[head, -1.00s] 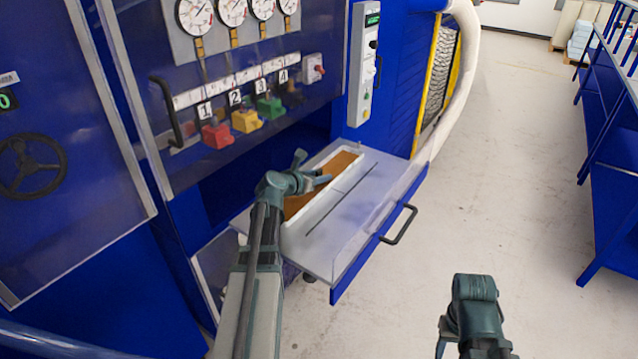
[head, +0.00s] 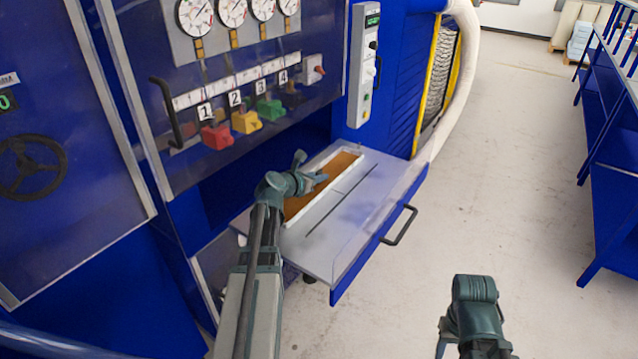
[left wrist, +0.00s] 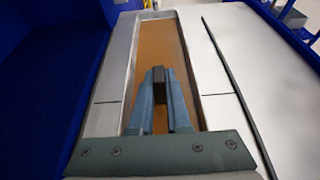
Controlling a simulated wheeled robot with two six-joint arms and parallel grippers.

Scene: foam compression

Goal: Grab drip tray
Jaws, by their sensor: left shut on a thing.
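The drip tray is a long, narrow white trough with a brown-orange bottom (head: 340,172), set in the grey top of the pulled-out blue drawer. It also shows in the left wrist view (left wrist: 158,42), running away from me. My left gripper (head: 318,180) is over the tray's middle. In the left wrist view its fingers (left wrist: 159,85) are close together around a small dark piece inside the tray, and they are shut on it. The fingers hide part of the bottom. My right gripper (head: 442,340) is low at the right, apart from the drawer; its fingertips are mostly hidden.
The drawer (head: 385,215) has a clear front panel and a dark handle (head: 400,225). A dark slot runs beside the tray. Above are red, yellow and green numbered valves (head: 245,121) and gauges. A blue railing (head: 610,170) stands at the right, with free floor between.

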